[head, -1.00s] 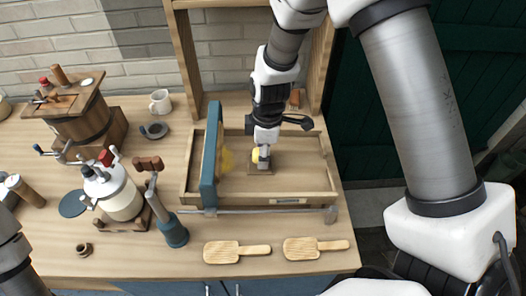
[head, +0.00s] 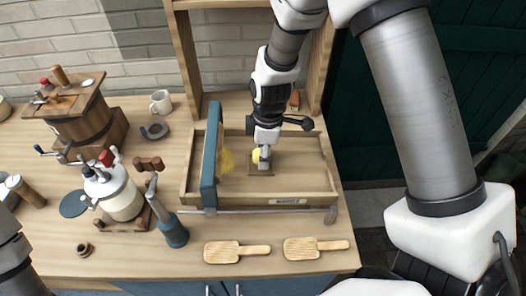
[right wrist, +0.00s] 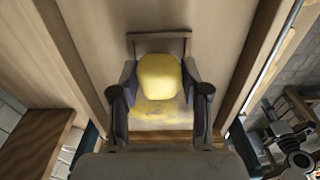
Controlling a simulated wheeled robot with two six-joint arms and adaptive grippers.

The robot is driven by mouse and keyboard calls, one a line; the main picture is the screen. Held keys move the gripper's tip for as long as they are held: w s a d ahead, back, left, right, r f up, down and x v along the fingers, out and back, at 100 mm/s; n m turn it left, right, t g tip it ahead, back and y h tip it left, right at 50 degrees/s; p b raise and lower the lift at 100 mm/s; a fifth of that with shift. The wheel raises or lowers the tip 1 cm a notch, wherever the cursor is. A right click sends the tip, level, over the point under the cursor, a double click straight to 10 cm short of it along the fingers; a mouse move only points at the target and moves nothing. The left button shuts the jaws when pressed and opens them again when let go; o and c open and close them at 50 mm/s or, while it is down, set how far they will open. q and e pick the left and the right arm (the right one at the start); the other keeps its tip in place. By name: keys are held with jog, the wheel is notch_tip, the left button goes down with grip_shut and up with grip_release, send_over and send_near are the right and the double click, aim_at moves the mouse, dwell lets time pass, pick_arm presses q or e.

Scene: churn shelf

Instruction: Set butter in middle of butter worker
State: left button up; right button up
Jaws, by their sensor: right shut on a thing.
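The butter (head: 256,155) is a yellow rounded lump inside the butter worker, right of its blue crosspiece. It also shows in the right wrist view (right wrist: 159,77). The butter worker (head: 290,201) is a long, shallow wooden tray with a blue upright frame (head: 209,160) across it. My right gripper (head: 264,158) reaches down into the tray and is shut on the butter, one finger on each side in the right wrist view. A small, square brownish patch (head: 262,171) lies under the butter; I cannot tell whether the butter touches it. My left gripper is not in view.
Two wooden paddles (head: 237,252) lie along the front table edge. A white hand-cranked jar (head: 117,196) and a blue-based tool (head: 173,233) stand left of the tray. A wooden churn (head: 75,118) and a white mug (head: 160,102) are at the back left. Wooden shelf posts rise behind.

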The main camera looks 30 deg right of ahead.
jog(key=shift+f+b, duration=0.7)
jog(key=shift+f, duration=0.1)
jog(key=shift+r, duration=0.1)
dwell(0.5)
jog(key=o, duration=1.2)
jog(key=c, duration=0.4)
jog(key=shift+o, duration=0.2)
jog(key=shift+r, duration=0.1)
jog(key=shift+s+d+r+p, duration=0.1)
jog(key=shift+r+p, duration=1.3)
jog(key=shift+r, duration=0.1)
jog(key=shift+d+r+p, duration=0.1)
jog(key=shift+r+p, duration=1.3)
jog(key=shift+r, duration=0.1)
jog(key=shift+r, duration=0.1)
